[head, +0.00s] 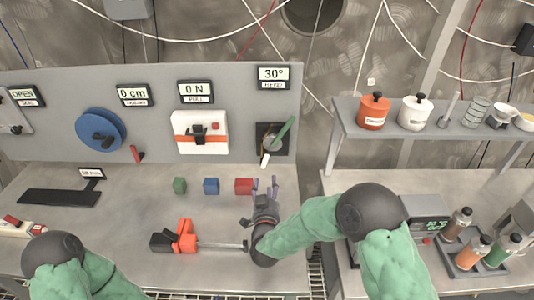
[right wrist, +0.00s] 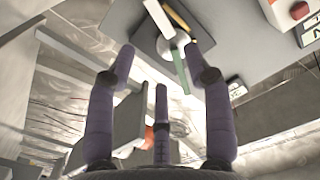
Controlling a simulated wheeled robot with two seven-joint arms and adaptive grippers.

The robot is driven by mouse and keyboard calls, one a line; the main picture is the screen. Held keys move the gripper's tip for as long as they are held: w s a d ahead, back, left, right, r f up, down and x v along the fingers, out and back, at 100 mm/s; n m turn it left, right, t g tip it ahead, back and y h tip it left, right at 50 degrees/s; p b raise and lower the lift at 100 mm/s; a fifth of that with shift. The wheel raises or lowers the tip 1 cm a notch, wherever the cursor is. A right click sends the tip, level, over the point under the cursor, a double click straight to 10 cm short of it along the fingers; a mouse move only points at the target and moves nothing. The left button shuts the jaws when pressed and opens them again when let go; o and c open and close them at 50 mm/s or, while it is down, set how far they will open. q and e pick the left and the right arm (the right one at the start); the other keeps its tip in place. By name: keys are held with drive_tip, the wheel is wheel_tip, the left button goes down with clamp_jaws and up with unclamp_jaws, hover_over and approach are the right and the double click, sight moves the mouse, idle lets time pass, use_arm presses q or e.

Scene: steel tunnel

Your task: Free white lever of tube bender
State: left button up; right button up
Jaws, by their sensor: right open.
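The tube bender sits on the grey upright panel under the 30° display. Its dark square plate (head: 261,131) carries a green lever (head: 285,130) slanting up to the right. A short white lever (head: 265,159) points down. In the right wrist view the white lever (right wrist: 158,18) and green lever (right wrist: 180,70) meet at a round hub, with a thin yellow piece (right wrist: 207,38) beside them. My right gripper (head: 266,184) is open and empty just below the white lever, its fingers pointing toward the panel and apart from the lever. My left gripper is out of view.
An orange-and-black tool (head: 176,238) lies nearer. A shelf (head: 425,125) with pots stands at right. A white box (head: 200,133) is left of the bender.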

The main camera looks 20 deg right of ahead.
sight(265, 159)
drive_tip(key=b+x, duration=0.2)
drive_tip(key=x, duration=0.8)
drive_tip(key=shift+w, duration=0.35)
drive_tip(key=shift+d, duration=0.1)
clamp_jaws()
